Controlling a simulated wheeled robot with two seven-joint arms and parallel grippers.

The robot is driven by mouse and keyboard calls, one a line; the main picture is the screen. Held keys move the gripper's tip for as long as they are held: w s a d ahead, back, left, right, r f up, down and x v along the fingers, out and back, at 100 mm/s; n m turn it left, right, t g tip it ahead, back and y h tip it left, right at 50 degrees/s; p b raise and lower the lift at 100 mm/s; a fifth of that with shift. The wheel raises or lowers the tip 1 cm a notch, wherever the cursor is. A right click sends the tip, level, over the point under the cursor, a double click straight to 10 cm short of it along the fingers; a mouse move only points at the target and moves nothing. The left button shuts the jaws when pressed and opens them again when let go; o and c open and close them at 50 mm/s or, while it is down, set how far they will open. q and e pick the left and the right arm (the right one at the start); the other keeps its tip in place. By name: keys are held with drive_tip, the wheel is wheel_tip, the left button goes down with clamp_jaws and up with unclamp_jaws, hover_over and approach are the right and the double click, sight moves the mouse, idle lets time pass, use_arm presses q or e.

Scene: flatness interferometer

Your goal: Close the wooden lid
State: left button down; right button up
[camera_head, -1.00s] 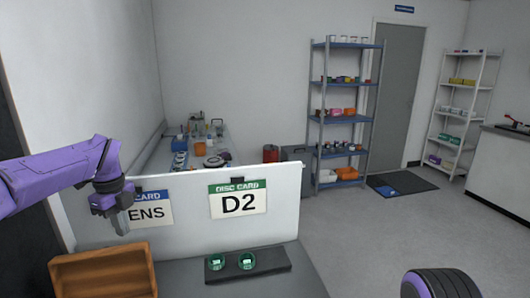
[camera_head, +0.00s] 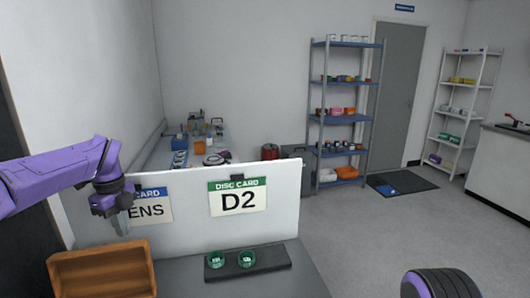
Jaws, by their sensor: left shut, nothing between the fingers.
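A wooden box (camera_head: 103,272) stands at the bottom left on the grey table, with its inside showing. I cannot make out a separate lid; the near part of the box is cut off by the picture's edge. My left gripper (camera_head: 123,222) hangs above and behind the box, pointing down, in front of the white panel. It is shut and empty, apart from the box.
A dark holder (camera_head: 274,261) with two green rings lies to the right. Bare table (camera_head: 195,283) lies between box and holder.

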use_arm(q)
drive_tip(key=shift+f+b, duration=1.25)
drive_tip(key=shift+f, duration=0.25)
drive_tip(key=shift+s+d+b, duration=0.1)
drive_tip(key=shift+s+b, duration=0.2)
drive_tip(key=shift+b, duration=0.15)
drive_tip(key=shift+s+d+r+b, duration=0.1)
drive_tip(key=shift+s+d+b, duration=0.15)
drive_tip(key=shift+s+b, duration=0.55)
drive_tip(key=shift+s+d+r+b, duration=0.1)
drive_tip(key=shift+s+d+b, duration=0.15)
drive_tip(key=shift+s+b, duration=0.45)
drive_tip(key=shift+s+d+r+b, duration=0.1)
drive_tip(key=shift+s+d+b, duration=0.15)
drive_tip(key=shift+s+b, duration=0.45)
drive_tip(key=shift+s+d+r+b, duration=0.1)
drive_tip(key=shift+s+d+b, duration=0.1)
drive_tip(key=shift+s+b, duration=0.45)
drive_tip(key=shift+s+d+b, duration=0.25)
drive_tip(key=shift+s+b, duration=0.3)
drive_tip(key=shift+s, duration=0.2)
wheel_tip(320, 180, up, 10)
drive_tip(key=p, duration=1)
hover_over(121, 243)
drive_tip(key=s, duration=0.3)
drive_tip(key=shift+w+d, duration=0.2)
drive_tip(key=shift+d, duration=0.25)
